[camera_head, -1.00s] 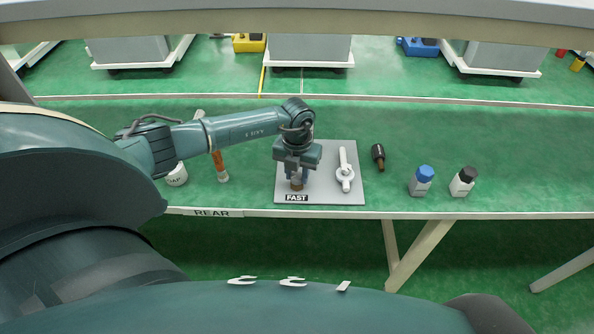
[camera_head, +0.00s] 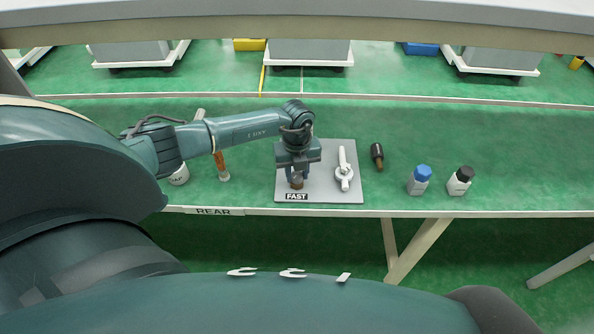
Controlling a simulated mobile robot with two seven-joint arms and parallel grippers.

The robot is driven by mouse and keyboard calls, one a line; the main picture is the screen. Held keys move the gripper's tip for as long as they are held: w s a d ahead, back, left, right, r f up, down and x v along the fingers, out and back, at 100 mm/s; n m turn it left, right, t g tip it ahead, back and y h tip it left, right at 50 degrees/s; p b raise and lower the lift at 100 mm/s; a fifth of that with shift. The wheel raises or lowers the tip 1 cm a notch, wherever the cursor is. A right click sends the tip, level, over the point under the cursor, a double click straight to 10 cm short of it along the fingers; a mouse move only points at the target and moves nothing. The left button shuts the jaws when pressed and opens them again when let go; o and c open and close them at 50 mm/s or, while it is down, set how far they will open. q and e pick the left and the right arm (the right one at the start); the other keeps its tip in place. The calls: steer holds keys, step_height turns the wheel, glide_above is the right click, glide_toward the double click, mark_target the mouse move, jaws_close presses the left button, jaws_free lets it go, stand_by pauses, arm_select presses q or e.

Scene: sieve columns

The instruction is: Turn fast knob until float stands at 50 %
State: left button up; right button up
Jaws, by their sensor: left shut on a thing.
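The fast knob (camera_head: 297,183) is a small brown knob on a grey plate (camera_head: 325,193), just above the black label FAST. My left gripper (camera_head: 297,178) points down over it and is shut on it. The gripper's body hides most of the knob's upper part. A white fitting (camera_head: 344,172) with a round base and an upright stem sits on the same plate, to the right of the gripper. I cannot make out a float or a scale reading in this view. My right gripper is not in view.
A blue-capped bottle (camera_head: 419,181), a black-capped bottle (camera_head: 460,181) and a dark brown-ended item (camera_head: 377,157) stand right of the plate. A white tub (camera_head: 179,176) and an orange-brown tube (camera_head: 221,165) stand left, near my arm. The green bench (camera_head: 520,170) is clear at the far right.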

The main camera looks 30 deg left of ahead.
mark_target(297, 174)
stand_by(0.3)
arm_select(q)
steer(key=o, duration=1)
step_height(297, 174, up, 13)
steer(key=shift+r+b, duration=0.15)
steer(key=shift+b, duration=0.45)
